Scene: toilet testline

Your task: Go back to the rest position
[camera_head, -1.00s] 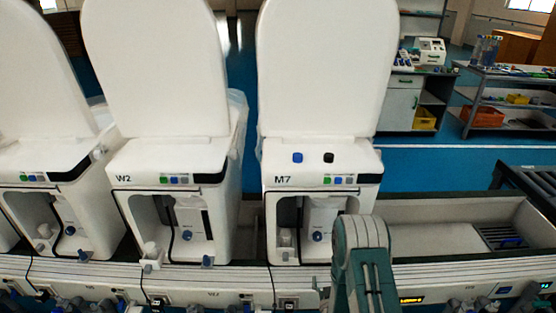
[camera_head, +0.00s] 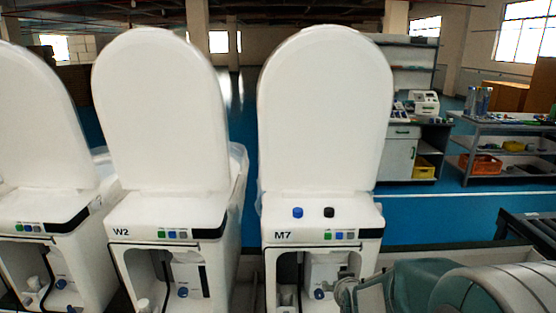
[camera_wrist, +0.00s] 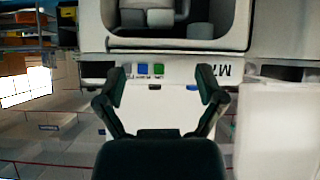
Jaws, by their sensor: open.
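My gripper (camera_wrist: 163,92) shows in the wrist view with its two dark green fingers spread apart and nothing between them. Beyond the fingers is the white front of toilet unit M7 (camera_wrist: 165,105), seen upside down, with its coloured buttons and the M7 label. In the camera_head view, unit M7 (camera_head: 325,215) stands upright with its lid raised. Blue and black knobs sit on its top. My grey and teal arm is at the lower right, in front of the line. I cannot make out the fingertips there.
Unit W2 (camera_head: 165,220) stands left of M7, lid raised, with another unit (camera_head: 45,225) further left. A cabinet (camera_head: 400,155) and a shelf cart (camera_head: 490,165) with an orange bin (camera_head: 480,164) stand at the back right. Blue floor between them and the line is clear.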

